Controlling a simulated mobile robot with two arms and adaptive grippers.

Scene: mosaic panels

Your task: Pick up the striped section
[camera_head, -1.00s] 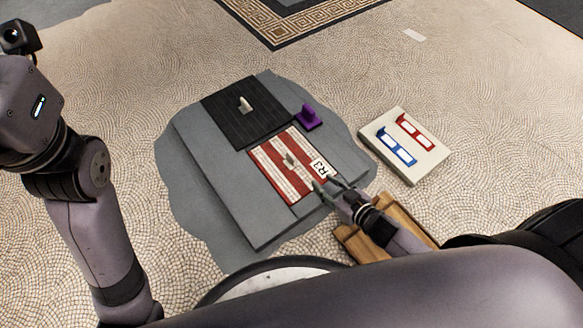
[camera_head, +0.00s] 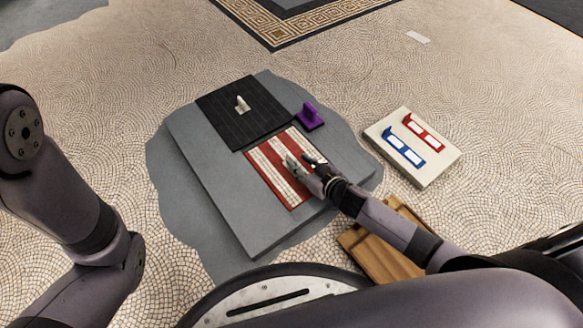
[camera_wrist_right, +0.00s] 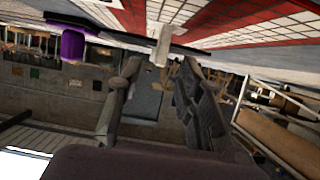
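The striped section (camera_head: 270,168), a red and white tiled panel, lies on the grey slab (camera_head: 222,207). It shows upside down along the top of the right wrist view (camera_wrist_right: 225,22). My right gripper (camera_head: 302,161) is over the panel's right part and hides its label. In the right wrist view the right gripper's two fingers (camera_wrist_right: 161,68) are apart, with the panel's pale upright handle (camera_wrist_right: 161,45) between and just beyond their tips. I cannot tell whether they touch it. My left arm shows at the left, but its gripper is out of view.
A dark panel (camera_head: 236,122) with a pale handle lies behind the striped one. A purple bracket (camera_head: 311,117) stands at the slab's right edge. A pale board (camera_head: 433,172) with blue and red frames and a wooden piece (camera_head: 378,257) lie to the right.

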